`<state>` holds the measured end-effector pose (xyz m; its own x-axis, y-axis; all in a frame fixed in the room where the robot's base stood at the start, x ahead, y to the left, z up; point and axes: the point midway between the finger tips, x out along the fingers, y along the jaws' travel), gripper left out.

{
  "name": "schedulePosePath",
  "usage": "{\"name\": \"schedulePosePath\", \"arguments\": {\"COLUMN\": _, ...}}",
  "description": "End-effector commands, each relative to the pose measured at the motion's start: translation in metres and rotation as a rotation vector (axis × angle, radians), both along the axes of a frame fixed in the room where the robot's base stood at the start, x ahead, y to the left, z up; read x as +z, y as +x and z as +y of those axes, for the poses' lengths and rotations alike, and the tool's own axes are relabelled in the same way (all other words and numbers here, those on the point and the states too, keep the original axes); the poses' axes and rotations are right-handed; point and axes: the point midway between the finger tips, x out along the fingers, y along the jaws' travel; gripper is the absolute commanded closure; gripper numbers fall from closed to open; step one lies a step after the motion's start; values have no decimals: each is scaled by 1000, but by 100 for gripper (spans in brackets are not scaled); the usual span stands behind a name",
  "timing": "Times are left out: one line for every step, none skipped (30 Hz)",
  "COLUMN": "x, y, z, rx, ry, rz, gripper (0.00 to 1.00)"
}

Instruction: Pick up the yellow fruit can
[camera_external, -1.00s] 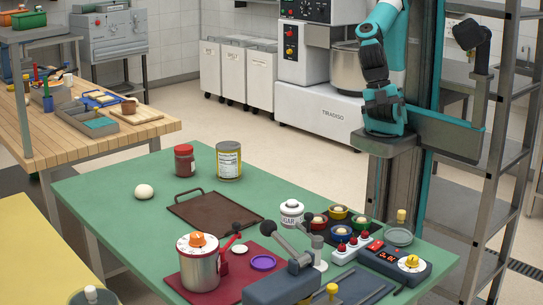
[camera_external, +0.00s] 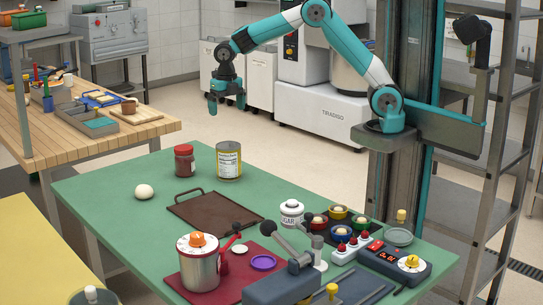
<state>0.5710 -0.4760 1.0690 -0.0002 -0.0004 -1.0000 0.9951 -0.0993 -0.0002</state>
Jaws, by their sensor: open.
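The yellow fruit can (camera_external: 229,161) stands upright near the far edge of the green table (camera_external: 118,191). It has a white label with print and a metal rim. My gripper (camera_external: 226,108) hangs above the can in the picture, pointing down, with a clear gap between them. It is open and empty. My arm reaches over from the column at the right.
A dark red jar (camera_external: 184,161) stands close left of the can. A brown tray (camera_external: 215,211) with a handle lies in front, and a white ball (camera_external: 144,191) sits to the left.

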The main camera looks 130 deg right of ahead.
Motion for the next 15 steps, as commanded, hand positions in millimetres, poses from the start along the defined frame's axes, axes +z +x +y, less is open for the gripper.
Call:
{"name": "schedulePosePath", "arguments": {"x": -9, "y": 0, "z": 1, "rx": 1, "ry": 4, "rz": 4, "gripper": 0}}
{"name": "schedulePosePath", "arguments": {"x": -14, "y": -1, "z": 1, "rx": 1, "ry": 4, "rz": 5, "gripper": 0}}
{"name": "schedulePosePath", "arguments": {"x": -23, "y": -1, "z": 2, "rx": 1, "ry": 6, "rz": 5, "gripper": 0}}
{"name": "schedulePosePath", "arguments": {"x": -30, "y": 0, "z": 2, "rx": 1, "ry": 5, "rz": 4, "gripper": 0}}
{"name": "schedulePosePath", "arguments": {"x": -37, "y": 0, "z": 2, "rx": 1, "ry": 5, "rz": 4, "gripper": 0}}
{"name": "schedulePosePath", "arguments": {"x": -46, "y": -1, "z": 2, "rx": 1, "ry": 7, "rz": 5, "gripper": 0}}
{"name": "schedulePosePath", "arguments": {"x": -53, "y": 0, "z": 2, "rx": 1, "ry": 5, "rz": 4, "gripper": 0}}
{"name": "schedulePosePath", "arguments": {"x": -60, "y": 0, "z": 2, "rx": 1, "ry": 5, "rz": 4, "gripper": 0}}
{"name": "schedulePosePath", "arguments": {"x": -69, "y": 0, "z": 2, "rx": 1, "ry": 5, "rz": 4, "gripper": 0}}
{"name": "schedulePosePath", "arguments": {"x": -75, "y": 0, "z": 2, "rx": 1, "ry": 4, "rz": 4, "gripper": 0}}
{"name": "schedulePosePath", "arguments": {"x": -82, "y": 0, "z": 2, "rx": 1, "ry": 5, "rz": 4, "gripper": 0}}
{"name": "schedulePosePath", "arguments": {"x": -89, "y": 0, "z": 2, "rx": 1, "ry": 4, "rz": 4, "gripper": 0}}
{"name": "schedulePosePath", "arguments": {"x": -94, "y": 0, "z": 2, "rx": 1, "ry": 4, "rz": 4, "gripper": 0}}
{"name": "schedulePosePath", "arguments": {"x": -98, "y": 0, "z": 2, "rx": 1, "ry": 3, "rz": 2, "gripper": 0}}
{"name": "schedulePosePath", "arguments": {"x": -104, "y": 0, "z": 2, "rx": 0, "ry": 3, "rz": 3, "gripper": 0}}
